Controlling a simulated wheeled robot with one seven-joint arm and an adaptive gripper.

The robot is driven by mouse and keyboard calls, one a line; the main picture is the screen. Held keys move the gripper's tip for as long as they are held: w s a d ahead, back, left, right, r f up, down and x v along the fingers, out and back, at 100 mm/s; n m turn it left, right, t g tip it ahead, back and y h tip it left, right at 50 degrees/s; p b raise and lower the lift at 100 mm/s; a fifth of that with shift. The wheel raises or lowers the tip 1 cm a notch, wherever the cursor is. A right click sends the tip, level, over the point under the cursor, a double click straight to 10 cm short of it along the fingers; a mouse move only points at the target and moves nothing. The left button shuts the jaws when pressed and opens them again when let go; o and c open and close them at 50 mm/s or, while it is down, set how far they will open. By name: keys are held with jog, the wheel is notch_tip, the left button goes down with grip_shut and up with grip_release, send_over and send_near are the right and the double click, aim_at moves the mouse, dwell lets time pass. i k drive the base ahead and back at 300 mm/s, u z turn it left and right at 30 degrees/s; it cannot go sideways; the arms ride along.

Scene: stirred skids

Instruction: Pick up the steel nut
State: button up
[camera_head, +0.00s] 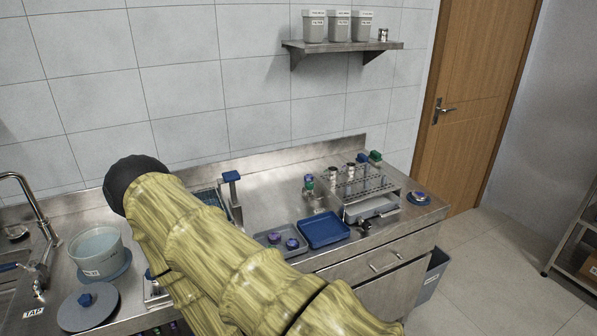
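I cannot pick out a steel nut in this view; any small metal piece on the steel counter (262,206) is too small to tell, or is hidden behind my arm. My arm, with a yellow wood-like surface and a black rounded joint, crosses the lower left and middle of the view in front of the counter. My gripper does not show.
A steel rack (368,186) stands at the counter's right, with a small blue-topped item (421,196) beside it. A tub (97,252), a round grey lid (88,308) and a tap (38,215) are at left. A wall shelf (340,46) holds grey containers. Open counter lies behind the trays.

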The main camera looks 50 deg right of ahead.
aim_at(274, 238)
jog(key=z, duration=1.55)
